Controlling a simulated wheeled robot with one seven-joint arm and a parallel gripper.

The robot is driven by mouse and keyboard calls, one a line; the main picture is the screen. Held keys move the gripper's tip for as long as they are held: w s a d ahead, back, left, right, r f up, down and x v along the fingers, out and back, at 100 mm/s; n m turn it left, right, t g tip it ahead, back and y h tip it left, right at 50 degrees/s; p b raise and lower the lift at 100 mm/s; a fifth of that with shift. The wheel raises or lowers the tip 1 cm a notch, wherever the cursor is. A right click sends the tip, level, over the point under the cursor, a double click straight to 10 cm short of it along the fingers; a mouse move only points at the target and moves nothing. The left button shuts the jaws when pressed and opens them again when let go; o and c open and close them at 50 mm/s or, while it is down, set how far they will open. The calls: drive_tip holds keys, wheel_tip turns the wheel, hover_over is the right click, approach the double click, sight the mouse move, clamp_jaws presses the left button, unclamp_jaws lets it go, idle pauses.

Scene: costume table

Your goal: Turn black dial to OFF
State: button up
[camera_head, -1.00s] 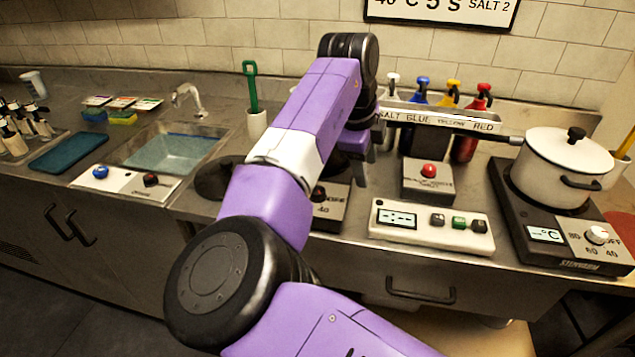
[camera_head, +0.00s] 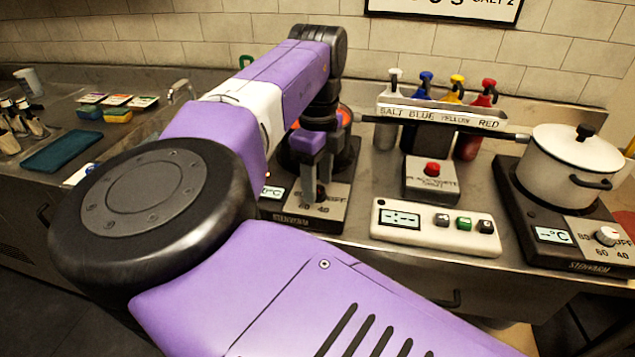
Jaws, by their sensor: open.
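The black dial (camera_head: 320,193) is on the front panel of the left hotplate (camera_head: 338,208), with "40", "60" and part of "OFF" printed around it. My gripper (camera_head: 316,178) points down just above and around the dial, with its fingers apart. The fingers partly hide the dial, so I cannot tell where its pointer sits or whether they touch it. The small display (camera_head: 271,191) left of the dial is partly covered by my arm.
A second hotplate (camera_head: 527,215) at right has a white dial (camera_head: 607,236) and carries a white lidded pot (camera_head: 570,165). A box with a red button (camera_head: 432,168) and a white panel (camera_head: 435,228) with several buttons stand between the hotplates. Coloured bottles stand behind.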

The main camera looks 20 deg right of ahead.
drive_tip(key=shift+f, duration=0.35)
clamp_jaws()
